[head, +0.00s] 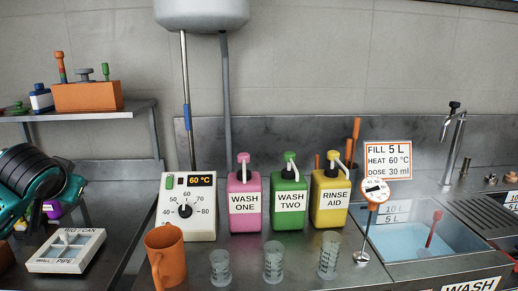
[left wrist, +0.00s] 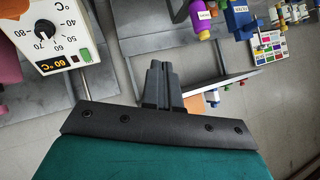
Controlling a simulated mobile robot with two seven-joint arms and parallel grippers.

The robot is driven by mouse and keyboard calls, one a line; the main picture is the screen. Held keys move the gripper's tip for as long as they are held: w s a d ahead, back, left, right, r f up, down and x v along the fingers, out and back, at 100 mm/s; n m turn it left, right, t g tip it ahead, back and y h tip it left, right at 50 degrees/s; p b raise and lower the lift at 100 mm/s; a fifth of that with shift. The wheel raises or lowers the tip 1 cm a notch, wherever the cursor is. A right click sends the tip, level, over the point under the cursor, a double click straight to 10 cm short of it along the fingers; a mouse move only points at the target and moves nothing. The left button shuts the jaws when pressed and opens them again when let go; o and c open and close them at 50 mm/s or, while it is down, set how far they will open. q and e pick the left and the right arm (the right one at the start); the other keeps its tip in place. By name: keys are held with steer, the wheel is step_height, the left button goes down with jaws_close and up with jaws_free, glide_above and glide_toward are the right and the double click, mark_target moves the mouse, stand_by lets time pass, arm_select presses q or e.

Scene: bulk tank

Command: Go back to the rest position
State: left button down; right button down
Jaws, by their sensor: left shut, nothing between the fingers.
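My left gripper (left wrist: 162,68) shows in the left wrist view, its two dark fingers together with nothing between them. It hangs in the air, apart from the things around it. In the head view, part of my teal and black left arm shows at the left edge, above the counter; its fingertips cannot be made out there. My right gripper is in neither view.
The temperature box (head: 187,207) stands beside pink (head: 245,203), green (head: 289,203) and yellow (head: 330,200) pump bottles. An orange jug (head: 166,256) and clear measuring cups (head: 273,262) stand in front. A switch box (head: 66,250) is near my left arm. A filled sink (head: 425,236) is at right.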

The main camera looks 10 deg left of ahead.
arm_select(q)
step_height(320, 180, down, 11)
steer(key=d+m+t+h, duration=0.1)
steer(key=d+m, duration=0.1)
steer(key=m, duration=0.2)
steer(key=s+d+f+m+h, duration=0.45)
steer(key=s+f, duration=0.25)
steer(key=f, duration=0.4)
steer(key=s+d+f+m+h, duration=0.3)
steer(key=s+d+f+m, duration=0.3)
steer(key=f, duration=0.5)
steer(key=s+d+f+n, duration=0.1)
steer(key=s+d+n, duration=0.1)
steer(key=d+n, duration=0.3)
steer(key=s+d+f+n+t, duration=0.1)
steer(key=d+n, duration=0.4)
steer(key=d, duration=0.6)
steer(key=shift+s+d+f, duration=0.3)
steer(key=shift+s+f, duration=0.05)
steer(key=shift+f, duration=0.1)
